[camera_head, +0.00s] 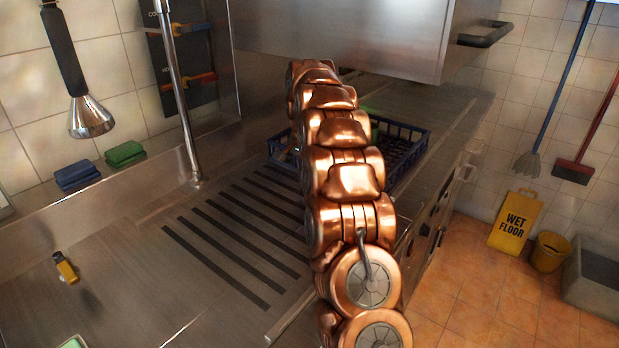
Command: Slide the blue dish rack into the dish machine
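The blue dish rack (407,141) sits on the metal counter, below and partly in front of the raised hood of the dish machine (340,30). My copper-coloured arm reaches across the middle of the view and hides much of the rack. A corner of the rack shows left of the arm, and its right side shows right of it. Something green shows just above the rack's back edge, beside the arm. My gripper is not visible; the far end of the arm is near the hood's lower edge, above the rack.
The counter with dark slots (235,235) is clear left of the arm. A spray head (90,118) hangs at left, beside blue (77,175) and green (125,154) sponges. A yellow bottle (66,267) lies front left. A wet-floor sign (515,221) and a yellow bucket (550,252) stand at right.

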